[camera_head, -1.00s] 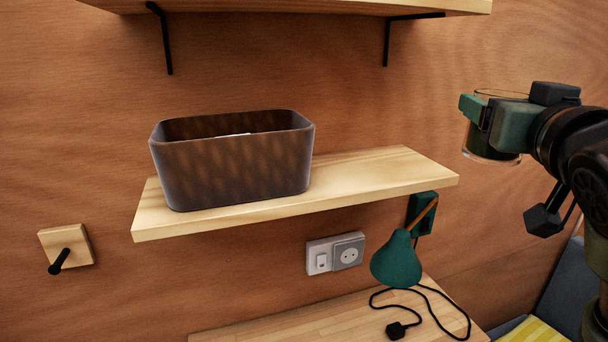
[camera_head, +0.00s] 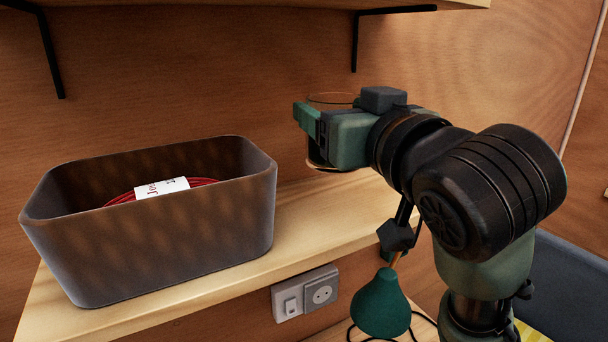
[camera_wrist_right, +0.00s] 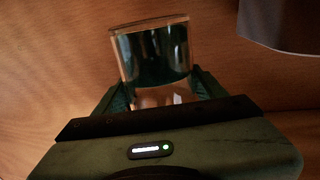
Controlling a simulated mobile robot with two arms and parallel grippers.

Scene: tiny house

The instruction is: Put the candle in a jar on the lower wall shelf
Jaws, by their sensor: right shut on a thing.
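The candle in a jar is a dark green glass with a clear rim; in the head view its rim (camera_head: 333,98) shows above my right gripper (camera_head: 308,128), and most of it is hidden by the gripper. In the right wrist view the jar (camera_wrist_right: 153,55) stands between the fingers of my right gripper (camera_wrist_right: 160,92), which is shut on it. The lower wall shelf (camera_head: 325,207) is a pale wooden board. The gripper and jar are over its right part; I cannot tell how high above it. My left gripper is not in view.
A dark brown basket (camera_head: 160,240) holding a red coiled item with a white label (camera_head: 162,188) fills the shelf's left part. An upper shelf's black bracket (camera_head: 357,40) is above. A green lamp (camera_head: 380,305) and sockets (camera_head: 305,293) are below the shelf.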

